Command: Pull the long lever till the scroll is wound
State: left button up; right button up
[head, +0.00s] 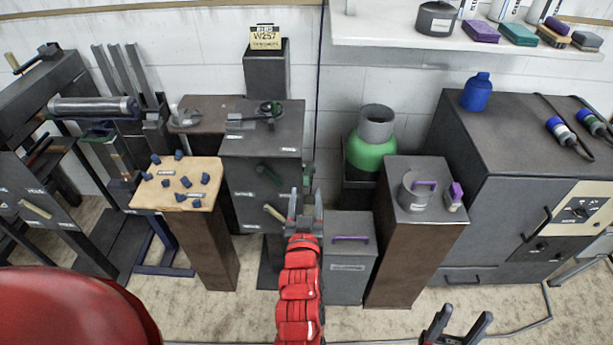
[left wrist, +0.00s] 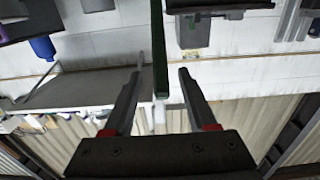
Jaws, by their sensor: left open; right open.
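My left gripper (head: 305,197) is open at the end of the red arm, in front of the dark grey cabinet (head: 240,150). In the left wrist view, a long dark green bar (left wrist: 159,50) runs between its open fingers (left wrist: 160,85), with no visible grip on it. It may be the long lever. My right gripper (head: 464,317) is open and empty at bottom right.
A pedestal with a tan top (head: 180,190) and blue pegs stands left of the cabinet. A grey box (head: 350,262) and a brown pedestal (head: 405,240) stand close to the left gripper's right. A large grey cabinet (head: 490,230) fills the right. Floor is clear in front.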

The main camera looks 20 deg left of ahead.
aim_at(307, 173)
pick_arm(q)
jog(key=x, duration=0.7)
jog(key=shift+w+a, duration=0.15)
jog(key=shift+w, duration=0.25)
grip_shut()
dwell(0.9)
